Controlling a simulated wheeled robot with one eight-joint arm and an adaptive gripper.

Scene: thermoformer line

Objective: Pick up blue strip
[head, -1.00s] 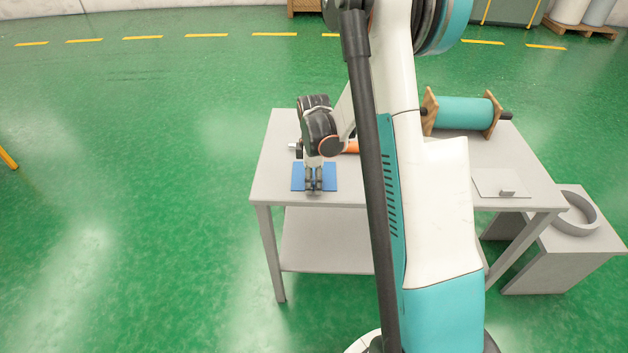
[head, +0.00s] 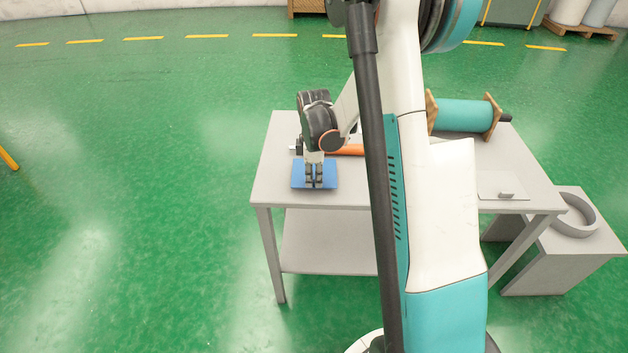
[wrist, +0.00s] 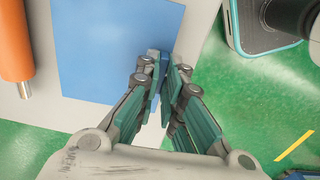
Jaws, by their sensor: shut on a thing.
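The blue strip (head: 299,177) is a flat blue rectangle at the left front part of the grey table in the head view. It also shows in the wrist view (wrist: 105,45), large at the upper left. My gripper (head: 314,185) is at the strip's front edge, pointing down. In the wrist view my gripper (wrist: 162,75) has its fingers close together at the strip's edge, with a bit of blue between the fingertips. The fingers are shut on the strip and cover part of that edge. I cannot tell whether the strip is clear of the table.
The grey table (head: 285,196) also bears an orange-handled tool (head: 345,150) behind the strip and a teal roll (head: 463,115) on wooden ends. A flat plate (head: 495,186) lies at the right. A low grey stand with a ring (head: 590,222) is beside the table.

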